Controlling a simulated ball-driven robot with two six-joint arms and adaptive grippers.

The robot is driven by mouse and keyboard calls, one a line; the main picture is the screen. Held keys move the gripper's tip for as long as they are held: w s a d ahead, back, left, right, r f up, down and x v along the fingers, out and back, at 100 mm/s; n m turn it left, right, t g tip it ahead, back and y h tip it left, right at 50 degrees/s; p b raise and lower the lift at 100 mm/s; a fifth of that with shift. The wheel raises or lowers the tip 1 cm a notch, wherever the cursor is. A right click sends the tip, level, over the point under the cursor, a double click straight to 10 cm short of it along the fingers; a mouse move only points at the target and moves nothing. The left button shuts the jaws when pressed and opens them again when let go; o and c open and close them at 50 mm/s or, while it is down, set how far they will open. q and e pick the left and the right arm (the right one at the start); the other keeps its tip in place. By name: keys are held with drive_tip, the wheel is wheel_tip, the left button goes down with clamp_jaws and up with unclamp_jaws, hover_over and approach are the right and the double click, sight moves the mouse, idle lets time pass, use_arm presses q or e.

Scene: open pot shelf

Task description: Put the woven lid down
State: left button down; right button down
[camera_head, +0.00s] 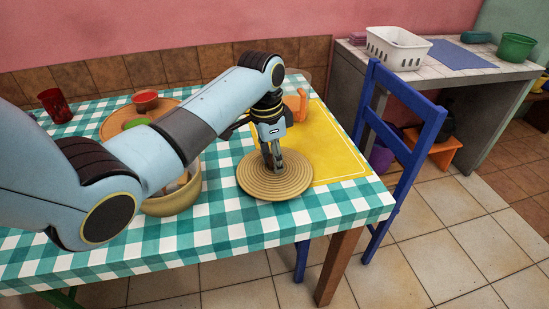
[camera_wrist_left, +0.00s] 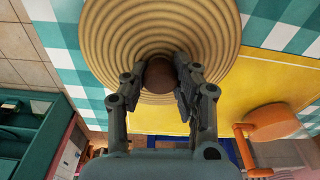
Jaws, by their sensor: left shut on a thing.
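The woven lid (camera_head: 252,181) is a round tan disc with ringed ridges, at the right part of the checked table, overlapping the yellow mat (camera_head: 338,150). In the left wrist view the lid (camera_wrist_left: 115,30) fills the upper middle, with a brown round knob (camera_wrist_left: 159,75) at its centre. My left gripper (camera_head: 275,166) points down over the lid and is shut on its knob; the fingers (camera_wrist_left: 160,80) stand on both sides of the knob. I cannot tell whether the lid touches the table. My right gripper is not in view.
A tan bowl (camera_head: 172,204) stands left of the lid, partly behind my left arm. An orange mug (camera_head: 297,104) stands at the mat's far edge. A round board (camera_head: 118,124) and a red cup (camera_head: 54,105) are at the back left. A blue chair (camera_head: 402,140) stands at the right.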

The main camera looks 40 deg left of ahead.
use_arm(q)
drive_tip(key=c, duration=1.2)
unclamp_jaws()
drive_tip(key=shift+f, duration=0.1)
drive_tip(key=shift+o, duration=0.8)
wheel_tip(320, 180, up, 12)
drive_tip(key=s+p, duration=0.1)
drive_tip(key=shift+s+a+p, duration=0.15)
drive_tip(key=shift+a+p, duration=0.2)
drive_tip(key=shift+a, duration=0.05)
